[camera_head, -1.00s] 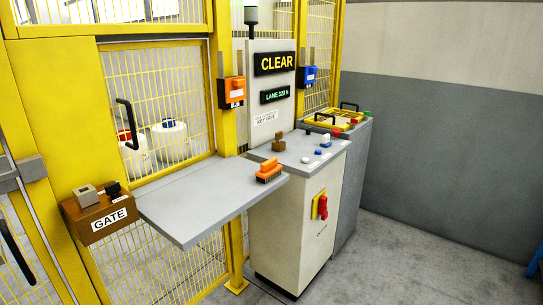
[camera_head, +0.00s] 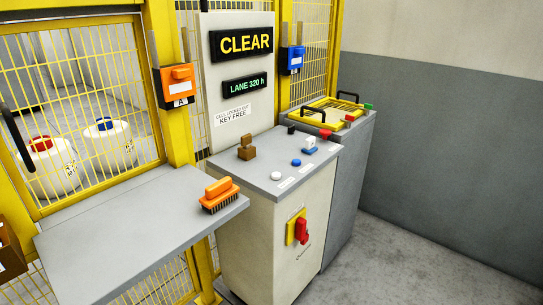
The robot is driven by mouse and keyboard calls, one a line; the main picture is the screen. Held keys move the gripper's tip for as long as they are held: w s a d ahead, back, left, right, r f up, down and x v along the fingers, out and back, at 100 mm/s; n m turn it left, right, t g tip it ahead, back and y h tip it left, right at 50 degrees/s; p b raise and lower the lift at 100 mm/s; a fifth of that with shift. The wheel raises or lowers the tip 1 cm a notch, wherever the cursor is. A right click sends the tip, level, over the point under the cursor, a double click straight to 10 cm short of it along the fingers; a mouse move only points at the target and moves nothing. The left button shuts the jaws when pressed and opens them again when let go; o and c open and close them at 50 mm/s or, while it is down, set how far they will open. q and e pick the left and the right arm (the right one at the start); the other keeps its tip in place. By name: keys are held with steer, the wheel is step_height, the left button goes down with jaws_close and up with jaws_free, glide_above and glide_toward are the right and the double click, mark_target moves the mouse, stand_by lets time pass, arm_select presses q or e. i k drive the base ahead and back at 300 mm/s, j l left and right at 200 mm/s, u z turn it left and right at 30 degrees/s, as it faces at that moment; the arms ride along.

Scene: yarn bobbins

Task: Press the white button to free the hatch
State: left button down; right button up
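A round white button (camera_head: 275,176) sits on the grey top of the cream console (camera_head: 262,172), near its front left edge. A white block (camera_head: 308,142) on a blue base stands further back on the same top. The yellow-framed hatch (camera_head: 322,119) with black handles lies flat on the grey cabinet behind the console and looks closed. Neither of my grippers shows in this view.
A blue button (camera_head: 296,162) and a brown key-like block (camera_head: 246,148) share the console top. A red switch (camera_head: 301,230) sticks out of its front. An orange brush (camera_head: 219,195) lies on the grey shelf (camera_head: 130,235). Floor at right is clear.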

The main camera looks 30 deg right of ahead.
mark_target(276, 175)
steer(key=i+l, duration=0.15)
steer(key=l, duration=0.25)
steer(key=i+l, duration=0.1)
steer(key=l, duration=0.25)
steer(key=i+l, duration=0.15)
steer(key=l, duration=0.25)
steer(key=i+l, duration=0.15)
steer(key=l, duration=0.2)
steer(key=i+l, duration=0.15)
steer(key=l, duration=0.25)
steer(key=i+l+u, duration=0.1)
steer(key=l, duration=0.25)
